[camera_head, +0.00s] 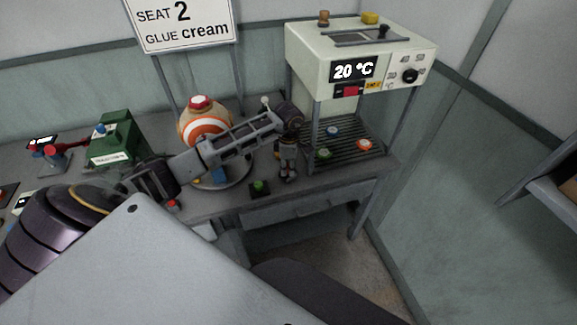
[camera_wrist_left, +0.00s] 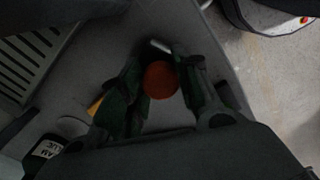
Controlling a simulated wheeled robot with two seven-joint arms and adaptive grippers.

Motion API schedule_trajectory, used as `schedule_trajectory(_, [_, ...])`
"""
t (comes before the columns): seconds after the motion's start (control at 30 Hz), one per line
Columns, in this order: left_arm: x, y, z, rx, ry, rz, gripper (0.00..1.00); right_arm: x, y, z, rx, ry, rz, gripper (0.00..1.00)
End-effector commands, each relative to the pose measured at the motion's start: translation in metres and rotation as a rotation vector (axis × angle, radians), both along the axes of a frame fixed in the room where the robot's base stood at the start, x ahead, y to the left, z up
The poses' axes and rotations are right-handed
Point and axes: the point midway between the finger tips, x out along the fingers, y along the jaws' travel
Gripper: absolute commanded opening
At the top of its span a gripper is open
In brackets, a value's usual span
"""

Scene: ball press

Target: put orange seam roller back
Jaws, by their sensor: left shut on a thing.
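My left gripper (camera_head: 287,174) points down over the front part of the bench, just left of the slatted rack. In the left wrist view its two fingers (camera_wrist_left: 160,90) close around a round orange end, which I take to be the orange seam roller (camera_wrist_left: 161,80). A short pale metal piece shows just beyond it. In the head view the fingers hide most of the roller, and I cannot tell whether it touches the bench. My right gripper is not in view.
A white press (camera_head: 330,60) reading 20 °C stands over a slatted rack (camera_head: 345,140) with coloured discs. An orange-and-white ball (camera_head: 205,124) sits behind my forearm. A green box (camera_head: 117,138) stands left. A green button (camera_head: 260,188) is near the front edge.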

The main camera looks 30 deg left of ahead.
Motion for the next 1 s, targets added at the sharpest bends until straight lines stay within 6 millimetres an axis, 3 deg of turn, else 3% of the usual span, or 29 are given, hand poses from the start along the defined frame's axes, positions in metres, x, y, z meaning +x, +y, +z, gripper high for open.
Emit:
schedule_trajectory(0.07, [0.000,0.000,-0.001,0.000,-0.001,0.000,0.10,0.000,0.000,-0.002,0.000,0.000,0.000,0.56])
schedule_trajectory(0.1, [0.000,0.000,-0.002,0.000,0.000,0.000,0.34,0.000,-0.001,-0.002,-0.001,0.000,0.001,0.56])
schedule_trajectory(0.27, [0.000,0.000,-0.002,0.000,0.000,0.000,0.54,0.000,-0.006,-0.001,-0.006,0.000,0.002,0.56])
schedule_trajectory(0.5, [0.000,0.000,-0.002,0.000,0.000,0.000,0.54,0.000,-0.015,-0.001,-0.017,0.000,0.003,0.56])
schedule_trajectory(0.8, [0.000,0.000,0.002,0.000,0.000,0.000,0.54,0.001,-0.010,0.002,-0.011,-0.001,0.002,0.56])
schedule_trajectory(1.0, [0.000,0.001,0.023,0.001,-0.003,0.000,0.54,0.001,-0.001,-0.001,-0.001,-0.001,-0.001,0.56])
